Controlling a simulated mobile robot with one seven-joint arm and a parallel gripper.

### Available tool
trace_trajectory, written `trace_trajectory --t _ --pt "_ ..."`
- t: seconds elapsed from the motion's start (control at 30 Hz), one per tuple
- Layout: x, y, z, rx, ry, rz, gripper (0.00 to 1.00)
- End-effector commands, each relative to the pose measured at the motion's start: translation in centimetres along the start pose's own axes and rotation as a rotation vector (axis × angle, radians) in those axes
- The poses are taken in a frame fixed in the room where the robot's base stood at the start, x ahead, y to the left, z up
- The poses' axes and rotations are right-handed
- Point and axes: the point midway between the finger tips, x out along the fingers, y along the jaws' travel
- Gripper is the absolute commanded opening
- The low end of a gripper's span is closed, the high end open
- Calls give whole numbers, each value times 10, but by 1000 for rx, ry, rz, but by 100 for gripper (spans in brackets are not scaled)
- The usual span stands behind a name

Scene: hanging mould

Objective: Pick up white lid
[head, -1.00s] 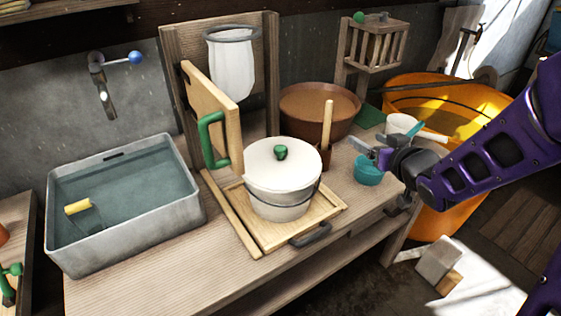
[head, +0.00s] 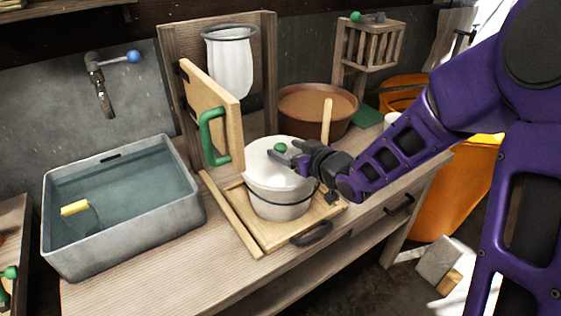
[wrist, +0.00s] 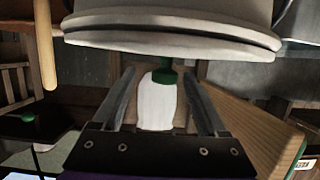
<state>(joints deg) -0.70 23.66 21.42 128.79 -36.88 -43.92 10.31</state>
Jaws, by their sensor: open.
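The white lid (head: 262,157) sits on a white pot (head: 279,207) in the wooden tray, with a green knob (head: 280,147) on top. My gripper (head: 284,156) is at the knob, reaching in from the right over the lid. In the wrist view, which shows the scene upside down, the lid (wrist: 170,42) is at the top and the knob (wrist: 166,75) lies between the tips of my open gripper (wrist: 159,74). Contact with the knob cannot be made out. My gripper hides part of the lid's right side in the head view.
A hinged wooden panel with a green handle (head: 213,138) stands just left of the pot. A brown bowl (head: 308,128) with an upright wooden stick (head: 326,120) is behind it. A grey water basin (head: 125,240) is at the left. The bench front (head: 190,268) is clear.

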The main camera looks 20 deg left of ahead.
Motion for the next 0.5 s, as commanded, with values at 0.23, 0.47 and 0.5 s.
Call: trace_trajectory --t 0.23,0.47,0.5 --pt "28 -6 0 0 0 -3 75" --pt "52 -6 -1 0 0 0 75" --pt "53 -6 -1 0 0 1 75"
